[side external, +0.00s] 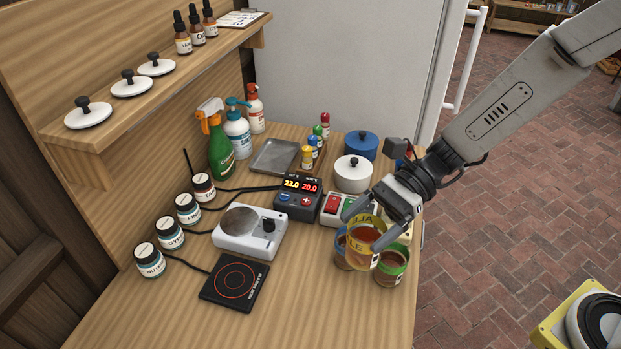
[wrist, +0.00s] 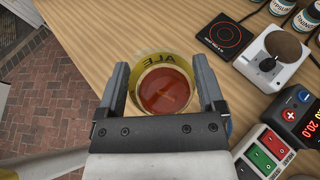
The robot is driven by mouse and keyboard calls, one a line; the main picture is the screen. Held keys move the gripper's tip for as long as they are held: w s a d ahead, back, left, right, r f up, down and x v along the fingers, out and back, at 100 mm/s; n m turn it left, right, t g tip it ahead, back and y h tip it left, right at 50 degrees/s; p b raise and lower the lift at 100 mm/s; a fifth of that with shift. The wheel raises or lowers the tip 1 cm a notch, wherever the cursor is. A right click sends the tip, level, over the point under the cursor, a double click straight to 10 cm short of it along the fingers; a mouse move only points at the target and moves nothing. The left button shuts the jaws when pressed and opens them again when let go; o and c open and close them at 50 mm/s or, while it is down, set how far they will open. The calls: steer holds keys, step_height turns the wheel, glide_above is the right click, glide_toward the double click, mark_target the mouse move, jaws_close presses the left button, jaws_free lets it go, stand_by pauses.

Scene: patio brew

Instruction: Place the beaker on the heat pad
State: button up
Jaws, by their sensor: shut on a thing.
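My gripper (side external: 377,211) is shut on a beaker (side external: 364,231) with a yellow band lettered "ALE" and reddish-brown liquid inside. In the wrist view the beaker (wrist: 164,88) sits between the two fingers, seen from above. In the side view it overlaps two other beakers behind and beside it, and I cannot tell how far it is above the table. The heat pad (side external: 234,282) is a flat black square with red rings, lying on the table to the left of the beaker. It also shows in the wrist view (wrist: 226,36).
A white stirrer plate (side external: 249,232) stands just behind the heat pad. A green-banded beaker (side external: 391,266) is close to my gripper. A dark controller (side external: 299,200) and a red-and-green switch box (side external: 336,209) stand behind. Bare table (side external: 310,300) lies between beakers and pad.

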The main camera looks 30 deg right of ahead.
steer(key=w+a+r+n+g, duration=0.1)
steer(key=w+a, duration=0.1)
steer(key=a, duration=0.9)
steer(key=shift+w+a+r, duration=0.2)
steer(key=shift+a+r, duration=0.05)
steer(key=shift+r, duration=0.05)
steer(key=shift+w, duration=0.1)
steer(key=w+a+f, duration=0.7)
steer(key=w+f, duration=0.2)
steer(key=w, duration=0.1)
steer(key=shift+w+a+f, duration=0.15)
steer(key=shift+w+a, duration=0.2)
steer(key=shift+a, duration=0.05)
steer(key=shift+w+a+f, duration=0.1)
steer(key=shift+f, duration=0.85)
steer(key=shift+w+a+f, duration=0.1)
steer(key=shift+f, duration=0.8)
